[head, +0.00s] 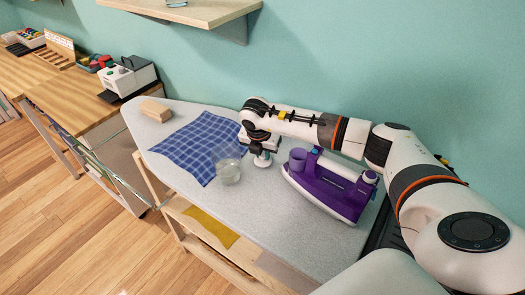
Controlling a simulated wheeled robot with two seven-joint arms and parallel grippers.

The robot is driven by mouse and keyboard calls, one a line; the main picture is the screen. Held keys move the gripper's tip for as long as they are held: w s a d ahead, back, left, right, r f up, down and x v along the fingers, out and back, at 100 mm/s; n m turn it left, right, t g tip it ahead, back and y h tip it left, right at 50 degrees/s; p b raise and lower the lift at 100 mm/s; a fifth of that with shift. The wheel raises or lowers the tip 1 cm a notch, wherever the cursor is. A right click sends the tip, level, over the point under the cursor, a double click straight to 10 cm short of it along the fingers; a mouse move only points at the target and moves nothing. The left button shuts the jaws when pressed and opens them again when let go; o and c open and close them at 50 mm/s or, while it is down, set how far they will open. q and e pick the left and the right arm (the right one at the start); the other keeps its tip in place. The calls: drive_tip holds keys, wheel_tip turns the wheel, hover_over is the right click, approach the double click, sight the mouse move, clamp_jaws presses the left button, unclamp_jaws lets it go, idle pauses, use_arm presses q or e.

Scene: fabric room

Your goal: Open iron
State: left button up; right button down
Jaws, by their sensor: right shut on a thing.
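A purple and white iron (328,187) rests on the right part of the grey ironing board (240,205). A purple round part (298,159) stands up at its left end. My right gripper (262,158) is just left of the iron, low over the board and apart from the iron. It is shut on a small whitish thing, which is too small and too covered to name for sure. My left gripper is out of view.
A clear glass (228,170) stands close to the left of my right gripper. A blue checked cloth (197,147) lies left of it, and a wooden block (155,109) lies at the board's far left end. A wooden shelf (195,12) hangs on the wall above.

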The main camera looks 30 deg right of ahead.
drive_tip(key=shift+f, duration=0.35)
drive_tip(key=c, duration=1.5)
unclamp_jaws()
drive_tip(key=shift+r, duration=0.1)
drive_tip(key=shift+c, duration=0.2)
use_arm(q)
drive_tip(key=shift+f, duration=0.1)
use_arm(e)
drive_tip(key=shift+o, duration=1.4)
drive_tip(key=shift+r, duration=0.4)
use_arm(q)
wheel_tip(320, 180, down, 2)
drive_tip(key=b, duration=0.3)
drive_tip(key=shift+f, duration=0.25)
use_arm(e)
drive_tip(key=v, duration=1.1)
drive_tip(key=shift+a+r, duration=0.15)
drive_tip(key=shift+r, duration=0.05)
drive_tip(key=shift+s, duration=0.1)
